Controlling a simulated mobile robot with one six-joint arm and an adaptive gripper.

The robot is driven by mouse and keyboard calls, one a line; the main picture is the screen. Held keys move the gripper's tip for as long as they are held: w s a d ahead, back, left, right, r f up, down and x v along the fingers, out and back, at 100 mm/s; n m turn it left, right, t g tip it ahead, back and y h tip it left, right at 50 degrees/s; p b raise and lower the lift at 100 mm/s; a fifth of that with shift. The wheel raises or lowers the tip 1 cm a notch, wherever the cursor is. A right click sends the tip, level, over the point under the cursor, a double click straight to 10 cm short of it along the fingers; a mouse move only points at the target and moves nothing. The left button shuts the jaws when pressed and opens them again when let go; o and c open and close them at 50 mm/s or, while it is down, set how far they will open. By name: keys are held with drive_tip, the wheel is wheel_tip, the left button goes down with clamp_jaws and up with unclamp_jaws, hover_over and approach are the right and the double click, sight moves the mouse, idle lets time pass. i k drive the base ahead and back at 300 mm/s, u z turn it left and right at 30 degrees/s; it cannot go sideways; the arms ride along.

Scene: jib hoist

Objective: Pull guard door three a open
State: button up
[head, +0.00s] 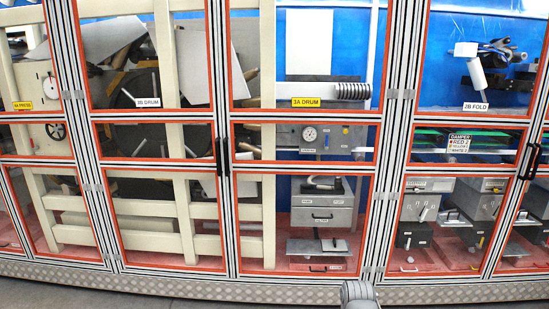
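Guard door three A (378,120) is a clear panelled door in a red-edged aluminium frame, with a yellow "3A DRUM" label (305,102). It stands shut, flush with the guard line. Two upright black handles sit side by side at its left edge; the right one (227,157) appears to be on this door, and the left one (218,157) on door 3B. A grey rounded part of my arm shows at the bottom edge, below the door and apart from it. My gripper's fingers are not in view.
Door 3B, labelled "3B DRUM" (148,102), adjoins on the left, and door 2B, labelled "2B FOLD" (475,107), on the right. Another black handle (530,161) is at far right. A metal tread-plate kick strip (200,287) runs along the bottom. Grey floor shows at lower left.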

sight(380, 118)
drive_tip(key=k, duration=0.65)
drive_tip(key=u, duration=0.6)
drive_tip(key=i, duration=1.7)
drive_tip(key=z, duration=0.55)
